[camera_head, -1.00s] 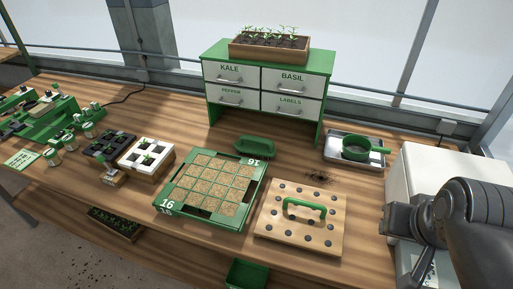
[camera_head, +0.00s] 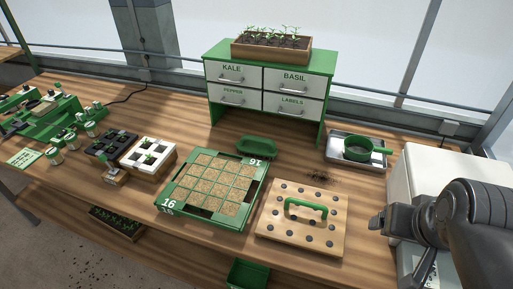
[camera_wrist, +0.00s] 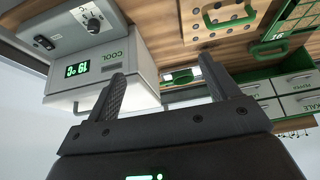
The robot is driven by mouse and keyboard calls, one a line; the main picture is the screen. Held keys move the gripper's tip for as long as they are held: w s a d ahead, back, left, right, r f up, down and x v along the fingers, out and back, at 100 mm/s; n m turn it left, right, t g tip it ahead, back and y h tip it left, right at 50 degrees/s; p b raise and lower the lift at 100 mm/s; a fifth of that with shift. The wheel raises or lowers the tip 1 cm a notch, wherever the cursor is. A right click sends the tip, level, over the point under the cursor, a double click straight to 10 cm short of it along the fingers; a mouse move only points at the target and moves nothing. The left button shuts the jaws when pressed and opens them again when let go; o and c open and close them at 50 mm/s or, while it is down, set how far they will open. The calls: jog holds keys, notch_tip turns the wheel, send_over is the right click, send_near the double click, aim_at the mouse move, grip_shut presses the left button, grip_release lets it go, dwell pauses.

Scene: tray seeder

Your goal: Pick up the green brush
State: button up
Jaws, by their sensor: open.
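The green brush (camera_head: 257,147) lies on the wooden bench, behind the green tray and in front of the drawer cabinet. Its bristles cannot be made out. It also shows in the upside-down wrist view (camera_wrist: 268,48), beside the tray's edge. My gripper (camera_head: 377,223) is at the right, near the white machine and well apart from the brush. In the wrist view the two fingers of my gripper (camera_wrist: 162,70) stand wide apart with nothing held between them.
A green tray (camera_head: 165,204) of filled cells and a wooden board (camera_head: 270,232) with a green handle lie in front. A green sieve (camera_head: 358,157) sits in a metal tray at the right. A white machine (camera_head: 408,165) stands beside my arm. Dark crumbs (camera_head: 318,177) lie mid-bench.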

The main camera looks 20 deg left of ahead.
jog(key=w+a+r+n+g, duration=0.1)
jog(key=w+a+r+n, duration=0.15)
jog(key=w, duration=0.35)
jog(key=w+a+r+n, duration=0.1)
jog(key=w+a+n, duration=0.1)
jog(key=w+a, duration=0.25)
jog(key=n+g+y, duration=0.4)
jog(key=n+g, duration=0.1)
jog(key=n, duration=0.8)
send_near(258, 137)
jog(key=f, duration=0.3)
jog(key=s+f, duration=0.1)
jog(key=shift+s+a+f, duration=0.1)
jog(key=shift+a+f, duration=0.2)
jog(key=shift+f, duration=0.1)
jog(key=shift+a+f+n+y, duration=0.25)
jog(key=shift+a+f+y, duration=0.05)
jog(key=shift+a+f, duration=0.15)
jog(key=x, duration=0.4)
jog(key=w+x, duration=0.1)
jog(key=x, duration=0.2)
jog(key=shift+a, duration=0.2)
jog(key=shift+c, duration=0.6)
